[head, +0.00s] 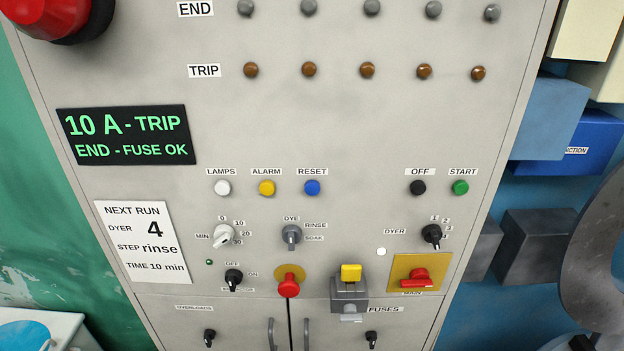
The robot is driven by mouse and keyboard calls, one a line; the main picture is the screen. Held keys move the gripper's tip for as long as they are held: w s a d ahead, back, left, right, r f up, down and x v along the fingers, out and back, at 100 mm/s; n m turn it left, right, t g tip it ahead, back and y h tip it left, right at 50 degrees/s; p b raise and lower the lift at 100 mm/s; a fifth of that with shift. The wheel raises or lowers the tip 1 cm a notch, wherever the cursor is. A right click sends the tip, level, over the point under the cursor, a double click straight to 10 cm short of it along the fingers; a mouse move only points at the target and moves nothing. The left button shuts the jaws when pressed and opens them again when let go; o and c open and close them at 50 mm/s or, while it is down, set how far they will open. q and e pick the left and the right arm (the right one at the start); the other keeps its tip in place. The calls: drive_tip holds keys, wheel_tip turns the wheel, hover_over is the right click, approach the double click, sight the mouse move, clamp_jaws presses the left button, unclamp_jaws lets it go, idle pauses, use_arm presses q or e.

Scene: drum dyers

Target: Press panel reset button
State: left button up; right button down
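The blue reset button (312,188) sits on the grey control panel (345,130), under a label reading RESET, in the head view. It is in a row with the white lamps button (223,188) and the yellow alarm button (267,188) to its left. The black off button (418,188) and the green start button (460,188) are to its right. Nothing covers the reset button. Neither of my grippers shows in the head view.
A dark display (128,135) reads "10 A - TRIP, END - FUSE OK". Brown trip lamps (367,70) line the upper panel. Below the buttons, rotary knobs (291,235), a red mushroom button (288,285) and a yellow-and-grey fuse part (350,288) stick out.

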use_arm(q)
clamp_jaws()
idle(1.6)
